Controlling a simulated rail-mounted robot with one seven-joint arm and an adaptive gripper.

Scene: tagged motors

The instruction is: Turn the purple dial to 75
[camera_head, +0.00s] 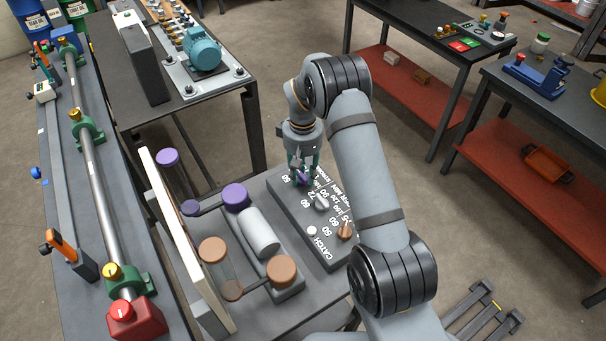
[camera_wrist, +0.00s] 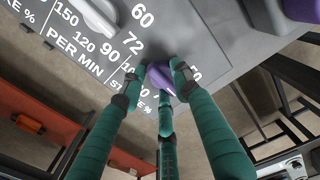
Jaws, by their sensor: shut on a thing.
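The purple dial (camera_wrist: 160,78) sits at one end of the grey control panel (camera_head: 284,205). My gripper (camera_wrist: 158,75) has its green fingers closed around the dial in the wrist view. In the head view my gripper (camera_head: 302,176) comes down from above onto the dial (camera_head: 301,181), which is mostly hidden by the fingers. Its scale reads in part 50 and 100 with "STROKE %" lettering; the fingers cover the rest, so I cannot tell the exact setting.
A grey dial (camera_head: 321,202) and an orange-brown dial (camera_head: 345,231) sit farther along the panel. Left of it stand purple-capped (camera_head: 236,197) and brown-capped (camera_head: 282,270) cylinders and a pale upright board (camera_head: 184,240). A bench with a teal motor (camera_head: 203,53) stands behind.

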